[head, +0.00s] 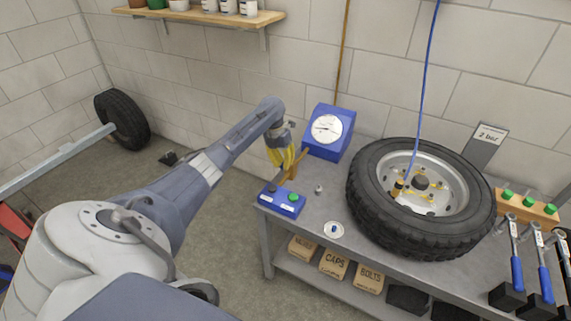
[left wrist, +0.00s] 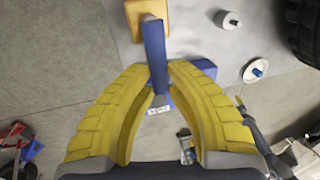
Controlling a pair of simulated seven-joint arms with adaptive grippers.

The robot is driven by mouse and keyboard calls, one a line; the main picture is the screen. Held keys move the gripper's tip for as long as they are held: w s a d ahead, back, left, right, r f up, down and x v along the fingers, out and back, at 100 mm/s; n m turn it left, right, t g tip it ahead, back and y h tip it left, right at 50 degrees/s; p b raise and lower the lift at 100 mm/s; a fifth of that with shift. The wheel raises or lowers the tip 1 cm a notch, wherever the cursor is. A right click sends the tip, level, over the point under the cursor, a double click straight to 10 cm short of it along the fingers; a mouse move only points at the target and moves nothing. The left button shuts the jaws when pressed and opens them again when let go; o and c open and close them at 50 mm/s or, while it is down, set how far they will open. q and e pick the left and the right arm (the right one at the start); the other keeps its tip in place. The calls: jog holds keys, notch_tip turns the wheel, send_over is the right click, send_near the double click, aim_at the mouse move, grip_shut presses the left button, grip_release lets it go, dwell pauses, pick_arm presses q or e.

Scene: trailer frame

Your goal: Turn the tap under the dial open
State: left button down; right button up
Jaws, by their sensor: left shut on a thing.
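The dial (head: 327,128) is a white round gauge on a blue box at the back left corner of the bench. A brass-coloured tap body (head: 296,163) shows below it, partly behind my left gripper (head: 282,157). In the left wrist view the tap body (left wrist: 136,13) is at the top, and a blue tap handle (left wrist: 154,48) runs down from it between the yellow fingers. My left gripper (left wrist: 160,72) is shut on this handle. In the head view the handle is hidden by the fingers. My right gripper is in neither view.
A blue box with a green button (head: 282,202) sits at the bench corner, just below the gripper. A small metal piece (head: 318,189) and a white dish (head: 334,230) lie nearby. A large tyre (head: 365,205) fills the middle of the bench. Torque wrenches (head: 516,270) stand far right.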

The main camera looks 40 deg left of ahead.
pick_arm(q)
jog(key=shift+s+f, duration=0.15)
jog(key=shift+f, duration=0.05)
jog(key=c, duration=1.3)
grip_release()
jog(key=shift+r, duration=0.1)
jog(key=r, duration=0.4)
jog(key=a+r, duration=0.1)
jog(key=r, duration=0.3)
jog(key=a+r, duration=0.1)
jog(key=r, duration=0.2)
jog(key=shift+s+a+r, duration=0.1)
jog(key=shift+a+r, duration=0.1)
jog(key=shift+r, duration=0.2)
